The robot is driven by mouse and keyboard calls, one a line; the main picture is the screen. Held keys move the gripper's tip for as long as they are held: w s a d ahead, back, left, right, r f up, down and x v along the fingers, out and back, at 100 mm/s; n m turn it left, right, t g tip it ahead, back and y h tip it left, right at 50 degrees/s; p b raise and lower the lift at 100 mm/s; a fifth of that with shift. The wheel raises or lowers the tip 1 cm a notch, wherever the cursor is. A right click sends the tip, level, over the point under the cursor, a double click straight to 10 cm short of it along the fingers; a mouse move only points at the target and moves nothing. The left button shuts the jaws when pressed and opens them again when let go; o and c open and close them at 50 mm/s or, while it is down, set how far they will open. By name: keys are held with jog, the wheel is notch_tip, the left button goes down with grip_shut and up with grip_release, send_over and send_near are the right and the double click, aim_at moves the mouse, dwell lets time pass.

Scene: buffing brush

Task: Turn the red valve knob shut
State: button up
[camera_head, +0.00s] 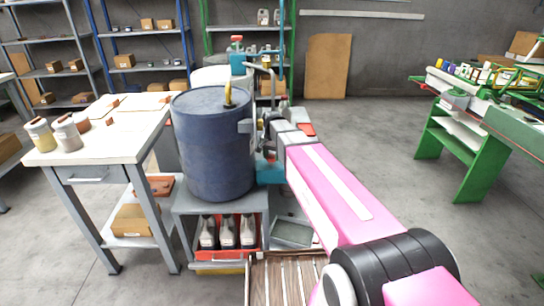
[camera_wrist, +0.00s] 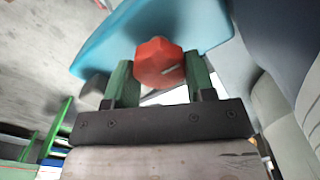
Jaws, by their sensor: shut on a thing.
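The red valve knob (camera_wrist: 157,63) is a faceted knob with a pale mark on its face. It sits between the two green fingers of my gripper (camera_wrist: 160,78) in the wrist view, and the gripper is shut on it. A teal body (camera_wrist: 112,42) lies behind the knob. In the head view, my gripper is beside the right side of the dark blue drum (camera_head: 212,150), and the knob is hidden there. A teal part (camera_head: 269,170) shows below my wrist.
The drum stands on a grey cart with bottles in a red crate (camera_head: 226,254). A workbench (camera_head: 118,145) with jars is at the left. A wooden slatted surface (camera_head: 285,282) is in front. A green bench (camera_head: 455,150) is at the right, with open floor before it.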

jog(key=o, duration=0.9)
